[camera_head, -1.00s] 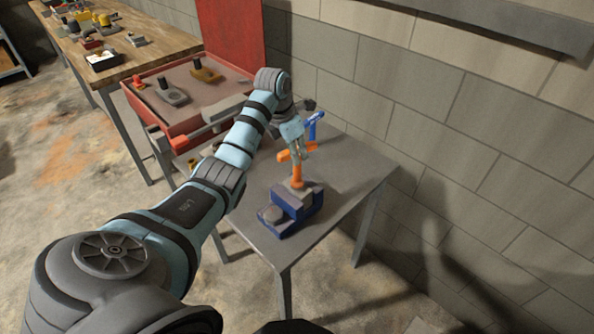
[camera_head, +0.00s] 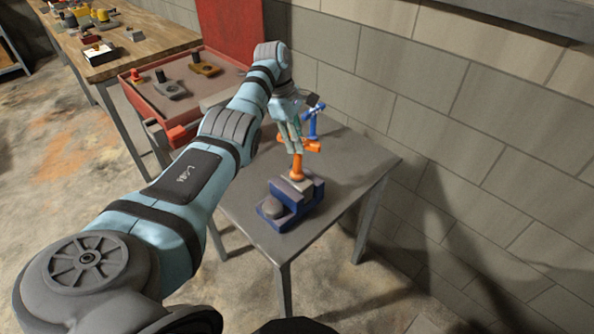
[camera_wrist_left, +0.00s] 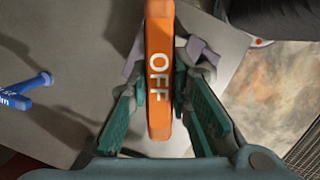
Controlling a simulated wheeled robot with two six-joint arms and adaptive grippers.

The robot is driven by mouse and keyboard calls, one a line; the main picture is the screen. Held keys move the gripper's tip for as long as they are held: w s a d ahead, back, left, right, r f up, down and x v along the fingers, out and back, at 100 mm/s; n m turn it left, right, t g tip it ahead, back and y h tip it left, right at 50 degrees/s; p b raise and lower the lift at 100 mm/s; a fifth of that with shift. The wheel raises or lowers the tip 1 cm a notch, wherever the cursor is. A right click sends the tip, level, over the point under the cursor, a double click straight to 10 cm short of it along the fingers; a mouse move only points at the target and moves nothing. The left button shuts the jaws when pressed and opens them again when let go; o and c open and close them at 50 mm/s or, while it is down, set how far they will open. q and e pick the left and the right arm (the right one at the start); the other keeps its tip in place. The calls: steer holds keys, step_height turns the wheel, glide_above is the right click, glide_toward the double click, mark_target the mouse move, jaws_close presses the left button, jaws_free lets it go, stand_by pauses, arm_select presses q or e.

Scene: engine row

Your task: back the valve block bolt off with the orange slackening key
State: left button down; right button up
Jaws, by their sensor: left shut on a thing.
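The orange slackening key (camera_head: 313,146) stands upright over the blue valve block (camera_head: 289,208) on the small grey table. Its handle, marked OFF (camera_wrist_left: 159,75), lies between the fingers of my left gripper (camera_head: 294,148), which is shut on it. The wrist view also shows my left gripper (camera_wrist_left: 165,105) around the handle. The key's lower end meets the top of the block, and the bolt is hidden beneath it. My right gripper is out of view.
A blue key (camera_head: 313,122) stands behind on the same grey table (camera_head: 345,165); it also shows in the wrist view (camera_wrist_left: 22,92). A red tray (camera_head: 140,95) with parts is at the left. A block wall (camera_head: 430,100) borders the table's right side.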

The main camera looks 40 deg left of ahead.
arm_select(q)
steer(key=n+p, duration=0.1)
steer(key=r+n+p, duration=0.1)
steer(key=p, duration=0.1)
steer(key=shift+s+d+t, duration=0.1)
steer(key=shift+t, duration=0.2)
steer(key=shift+f+n+y, duration=0.3)
steer(key=shift+n, duration=0.9)
steer(key=n+t+y, duration=0.1)
steer(key=n, duration=0.4)
steer(key=shift+s+f, duration=0.1)
steer(key=n+y, duration=0.1)
steer(key=n, duration=0.4)
steer(key=shift+s, duration=0.1)
steer(key=shift+d+n+y, duration=0.1)
steer(key=shift+n+y, duration=0.3)
steer(key=shift+n, duration=0.8)
